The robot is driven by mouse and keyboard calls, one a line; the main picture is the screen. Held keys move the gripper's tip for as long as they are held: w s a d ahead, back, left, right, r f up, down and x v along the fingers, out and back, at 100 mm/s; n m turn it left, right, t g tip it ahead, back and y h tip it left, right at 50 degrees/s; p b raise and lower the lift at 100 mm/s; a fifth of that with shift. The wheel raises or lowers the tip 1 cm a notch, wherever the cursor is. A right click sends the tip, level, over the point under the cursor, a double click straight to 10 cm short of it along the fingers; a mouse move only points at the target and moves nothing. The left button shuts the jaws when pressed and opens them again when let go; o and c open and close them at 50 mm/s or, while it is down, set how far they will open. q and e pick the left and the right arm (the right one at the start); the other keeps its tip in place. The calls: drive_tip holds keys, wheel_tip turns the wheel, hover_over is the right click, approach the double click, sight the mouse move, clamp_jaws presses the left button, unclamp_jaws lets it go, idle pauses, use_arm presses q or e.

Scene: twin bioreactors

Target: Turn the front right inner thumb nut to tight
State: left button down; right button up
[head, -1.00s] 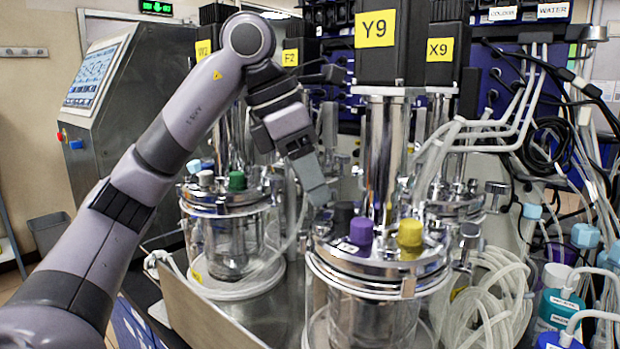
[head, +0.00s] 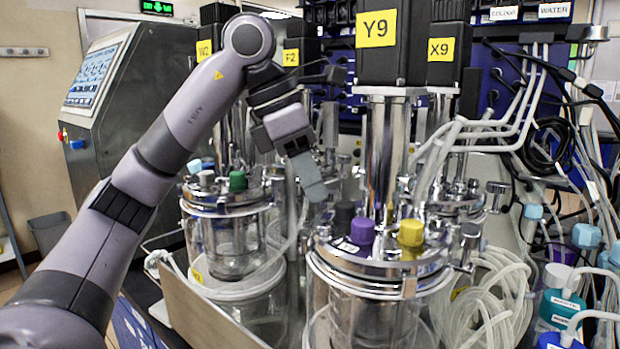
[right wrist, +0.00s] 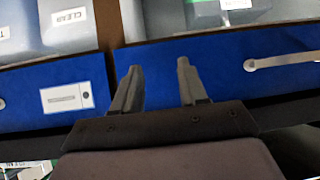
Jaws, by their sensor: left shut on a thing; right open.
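The front right vessel, tagged Y9 (head: 377,28), has a steel lid (head: 375,268) with purple (head: 362,231), yellow (head: 410,232) and dark (head: 345,213) caps. My left gripper (head: 318,194) reaches down to the inner, left edge of this lid. It is shut on the small thumb nut there, which its fingers mostly hide. I cannot see how far the nut is turned. Another thumb nut (head: 470,231) shows on the lid's right edge. My right gripper (right wrist: 159,66) is open and empty in the right wrist view, in front of a blue panel (right wrist: 200,75).
Pale tubes (head: 490,285) coil right of the front right vessel. Bottles (head: 560,300) stand at the far right. A control cabinet (head: 150,120) is at the back left.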

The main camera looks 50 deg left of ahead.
use_arm(q)
drive_tip(key=shift+w+a+m+g+h, duration=0.25)
drive_tip(key=shift+m+g, duration=0.6)
drive_tip(key=shift+m, duration=1.45)
drive_tip(key=shift+w+m+g+h, duration=0.45)
drive_tip(key=shift+m+g, duration=0.35)
drive_tip(key=shift+m, duration=1.5)
drive_tip(key=shift+w+a+m+g+h, duration=0.3)
drive_tip(key=shift+m+g, duration=0.55)
drive_tip(key=shift+m, duration=1.45)
drive_tip(key=shift+w+d, duration=0.1)
drive_tip(key=shift+d, duration=0.05)
drive_tip(key=c, duration=1)
unclamp_jaws()
drive_tip(key=shift+o, duration=0.2)
drive_tip(key=shift+d, duration=0.1)
